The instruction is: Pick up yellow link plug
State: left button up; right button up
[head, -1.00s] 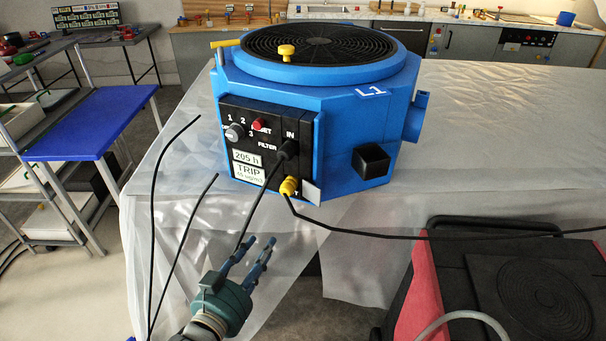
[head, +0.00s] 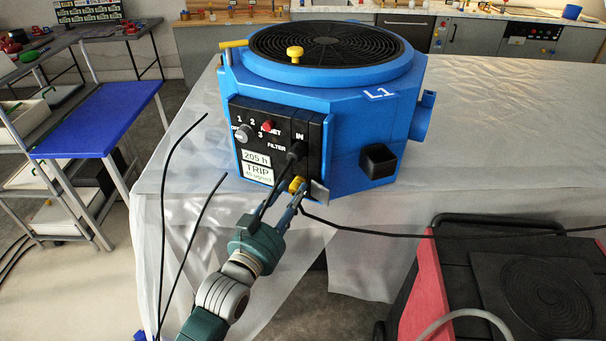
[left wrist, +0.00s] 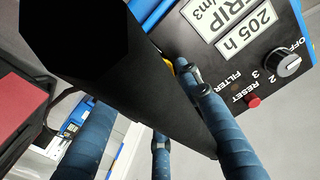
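The yellow link plug (head: 297,184) sits low on the black control panel of the blue machine (head: 350,130), beside a small grey plate. My left gripper (head: 281,198) is just below and in front of it, fingers apart, tips close to the plug. I cannot tell if they touch it. In the left wrist view, only a sliver of the yellow plug (left wrist: 171,66) shows; a thick black cable (left wrist: 110,70) close to the camera and a blue finger hide the rest. The fingers there are spread. My right gripper is not in view.
A black plug (head: 296,151) is in the IN socket, its cable hanging down by my left gripper. Another black cable (head: 400,234) runs right from near the yellow plug. A red and black cart (head: 430,290) stands at front right. The covered table (head: 480,150) is clear to the right.

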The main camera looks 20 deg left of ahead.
pick_arm(q)
jog(key=shift+w+d, duration=0.1)
jog(key=shift+w, duration=0.6)
jog(key=shift+s, duration=0.1)
grip_shut()
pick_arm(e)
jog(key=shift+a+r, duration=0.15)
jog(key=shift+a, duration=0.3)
pick_arm(q)
jog(key=shift+f, duration=0.1)
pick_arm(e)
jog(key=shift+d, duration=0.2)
pick_arm(q)
jog(key=shift+s+b, duration=0.15)
jog(key=shift+b, duration=0.35)
jog(key=s+a+b, duration=0.3)
jog(key=s, duration=1.4)
jog(key=shift+s+r+b, duration=0.25)
jog(key=shift+b, duration=0.1)
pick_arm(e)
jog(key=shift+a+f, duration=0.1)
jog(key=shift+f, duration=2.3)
